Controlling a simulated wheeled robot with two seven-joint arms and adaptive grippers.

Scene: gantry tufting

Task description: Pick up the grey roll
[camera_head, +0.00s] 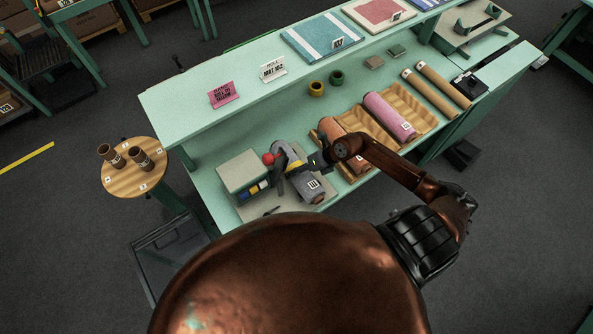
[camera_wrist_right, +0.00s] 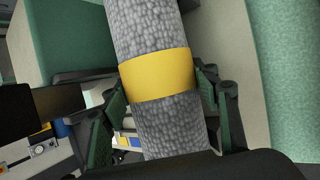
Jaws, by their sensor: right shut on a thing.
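The grey roll (camera_head: 311,187) has a pebbled surface, a yellow band around its middle and a white label near its front end. It is at the front left part of the green bench, over a pale plate. My right gripper (camera_head: 291,167) is shut around it at the yellow band. In the right wrist view the roll (camera_wrist_right: 150,30) runs between the two green-padded fingers of the gripper (camera_wrist_right: 160,95), one on each side of the band. I cannot tell whether the roll touches the plate. My left gripper is not in view.
A green box (camera_head: 240,172) with small coloured items stands just left of the roll. A red ball (camera_head: 268,158) is beside it. An orange-brown roll (camera_head: 330,128) and a pink roll (camera_head: 388,115) lie in wooden cradles to the right. A round stool (camera_head: 125,185) holds brown cups.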

